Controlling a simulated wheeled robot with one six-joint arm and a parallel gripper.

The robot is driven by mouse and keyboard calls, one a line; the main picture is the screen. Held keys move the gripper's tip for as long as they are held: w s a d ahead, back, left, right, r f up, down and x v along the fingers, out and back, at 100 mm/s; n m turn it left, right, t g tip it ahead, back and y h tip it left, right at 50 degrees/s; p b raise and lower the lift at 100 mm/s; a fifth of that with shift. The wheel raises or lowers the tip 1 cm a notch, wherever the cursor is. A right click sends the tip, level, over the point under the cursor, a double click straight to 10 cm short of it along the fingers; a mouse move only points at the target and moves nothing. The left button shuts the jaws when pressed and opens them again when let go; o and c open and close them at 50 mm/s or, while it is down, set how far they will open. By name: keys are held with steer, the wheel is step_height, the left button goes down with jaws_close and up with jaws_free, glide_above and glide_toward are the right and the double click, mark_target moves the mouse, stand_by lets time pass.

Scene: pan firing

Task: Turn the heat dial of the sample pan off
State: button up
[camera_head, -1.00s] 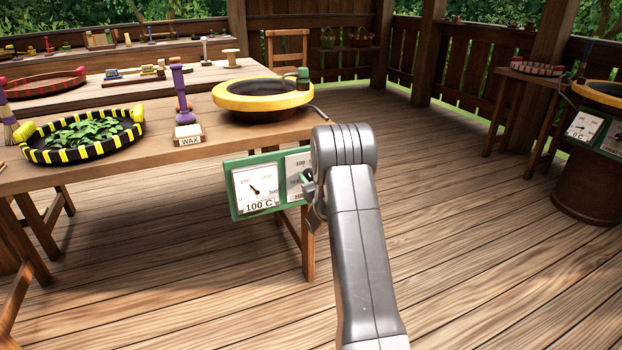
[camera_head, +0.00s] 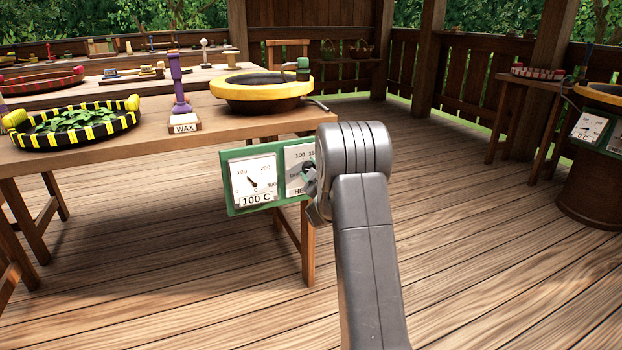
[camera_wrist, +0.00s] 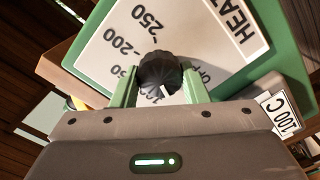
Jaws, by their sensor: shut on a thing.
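The yellow-rimmed sample pan (camera_head: 262,103) sits at the right end of the wooden table. Its green control panel (camera_head: 226,172) hangs at the table's front edge, with a gauge (camera_head: 254,180) labelled 100 C. In the wrist view, the black heat dial (camera_wrist: 160,74) stands on the white scale marked 150, 200, 250 and OFF. My gripper (camera_wrist: 159,92) has its green fingers on both sides of the dial and is shut on it. The dial's white mark (camera_wrist: 165,91) points toward the gripper, near the 100 figure. In the head view my arm hides part of the panel.
A yellow-and-black striped tray of leaves (camera_head: 72,134) and a purple wax stamp (camera_head: 181,100) stand on the table. A second pan (camera_head: 606,94) with a panel reading 0 C stands at the right. The floor (camera_head: 470,230) between is open.

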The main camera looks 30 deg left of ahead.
steer(key=n, duration=0.5)
steer(key=shift+n, duration=0.3)
steer(key=n, duration=0.5)
steer(key=shift+f, duration=0.1)
steer(key=shift+n, duration=0.4)
steer(key=o, duration=1)
steer(key=shift+c, duration=0.2)
steer(key=p+v, duration=0.2)
steer(key=v, duration=1.1)
steer(key=shift+s+d+p, duration=0.2)
steer(key=shift+s+p, duration=0.1)
steer(key=shift+p, duration=0.05)
steer(key=shift+w+a, duration=0.1)
